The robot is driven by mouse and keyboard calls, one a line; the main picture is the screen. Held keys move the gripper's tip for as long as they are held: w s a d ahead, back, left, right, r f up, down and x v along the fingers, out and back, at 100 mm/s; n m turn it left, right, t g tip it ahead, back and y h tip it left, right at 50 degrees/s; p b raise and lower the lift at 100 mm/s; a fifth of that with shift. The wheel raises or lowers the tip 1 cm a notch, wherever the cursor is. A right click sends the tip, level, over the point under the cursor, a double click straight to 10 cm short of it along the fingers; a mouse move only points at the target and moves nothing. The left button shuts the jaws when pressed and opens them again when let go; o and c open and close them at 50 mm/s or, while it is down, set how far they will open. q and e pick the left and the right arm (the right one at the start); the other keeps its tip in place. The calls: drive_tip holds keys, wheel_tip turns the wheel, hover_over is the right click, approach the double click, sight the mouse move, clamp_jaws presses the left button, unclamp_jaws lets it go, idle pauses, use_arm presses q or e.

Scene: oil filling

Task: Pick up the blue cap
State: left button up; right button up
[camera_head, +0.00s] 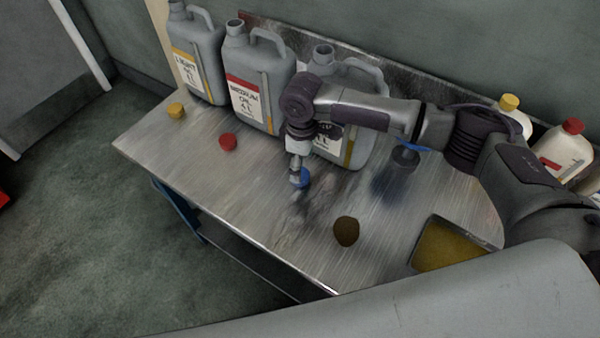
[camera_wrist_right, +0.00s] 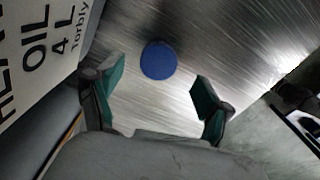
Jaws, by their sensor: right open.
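The blue cap (camera_wrist_right: 158,60) lies on the metal table, and in the right wrist view it sits ahead of and between the two fingers. In the head view the blue cap (camera_head: 303,178) is partly hidden behind my right gripper (camera_head: 297,177), which points down over the table close to it. My right gripper (camera_wrist_right: 157,98) is open with green-padded fingers apart and nothing between them. My left gripper is not in view.
Grey oil jugs (camera_head: 255,85) stand along the back of the table (camera_head: 275,225), one partly behind my right arm. A yellow cap (camera_head: 176,110), a red cap (camera_head: 228,142), a brown round object (camera_head: 346,231) and a yellowish tray (camera_head: 445,245) are also there. White bottles (camera_head: 560,150) stand at right.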

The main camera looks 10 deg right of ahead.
sight(304, 172)
wheel_tip(304, 172, down, 4)
drive_tip(key=shift+w+a+r+p, duration=0.1)
drive_tip(key=shift+w+p, duration=0.05)
drive_tip(key=shift+p, duration=0.15)
drive_tip(key=shift+f, duration=0.2)
drive_tip(key=c, duration=0.6)
drive_tip(key=shift+c, duration=1)
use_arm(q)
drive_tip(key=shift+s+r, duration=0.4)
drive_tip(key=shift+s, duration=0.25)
